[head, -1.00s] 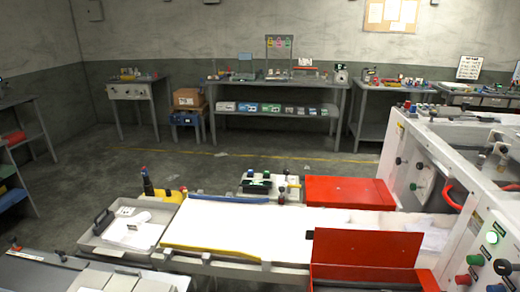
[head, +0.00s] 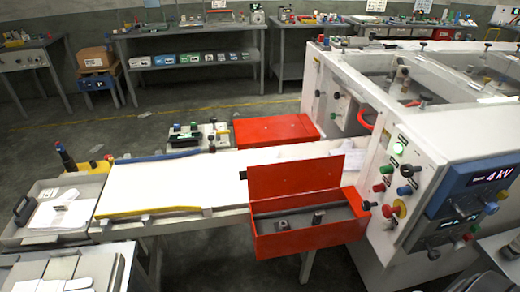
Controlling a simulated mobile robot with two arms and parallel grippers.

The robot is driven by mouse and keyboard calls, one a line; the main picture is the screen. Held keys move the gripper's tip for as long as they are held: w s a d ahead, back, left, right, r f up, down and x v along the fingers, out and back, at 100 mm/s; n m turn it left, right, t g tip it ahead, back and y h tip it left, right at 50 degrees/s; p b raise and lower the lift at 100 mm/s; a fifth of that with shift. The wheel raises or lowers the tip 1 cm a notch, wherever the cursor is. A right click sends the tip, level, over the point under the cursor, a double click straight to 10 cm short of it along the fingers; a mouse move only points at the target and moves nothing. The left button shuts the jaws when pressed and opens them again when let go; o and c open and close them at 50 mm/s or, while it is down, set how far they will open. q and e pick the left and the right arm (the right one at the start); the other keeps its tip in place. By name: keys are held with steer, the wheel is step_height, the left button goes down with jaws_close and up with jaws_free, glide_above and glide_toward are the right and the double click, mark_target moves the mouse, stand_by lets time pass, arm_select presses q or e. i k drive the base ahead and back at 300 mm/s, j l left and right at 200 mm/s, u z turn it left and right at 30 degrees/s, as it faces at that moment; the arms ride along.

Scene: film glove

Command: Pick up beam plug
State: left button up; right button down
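I cannot tell for sure which thing is the beam plug. An open red box (head: 290,246) with its lid (head: 292,178) raised hangs at the front side of the white machine (head: 388,178). Inside it are two small pieces, a squat grey one (head: 283,225) and a darker upright one (head: 318,217). They are too small to name with certainty. Neither of my grippers shows in the head view.
A long white bed (head: 160,183) runs left from the machine, with a grey tray (head: 50,210) at its left end. A closed red cover (head: 275,129) lies behind the bed. The machine carries several knobs and a lit display (head: 490,177). Open floor lies behind.

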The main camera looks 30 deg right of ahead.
mark_target(317, 217)
steer(key=z, duration=1.4)
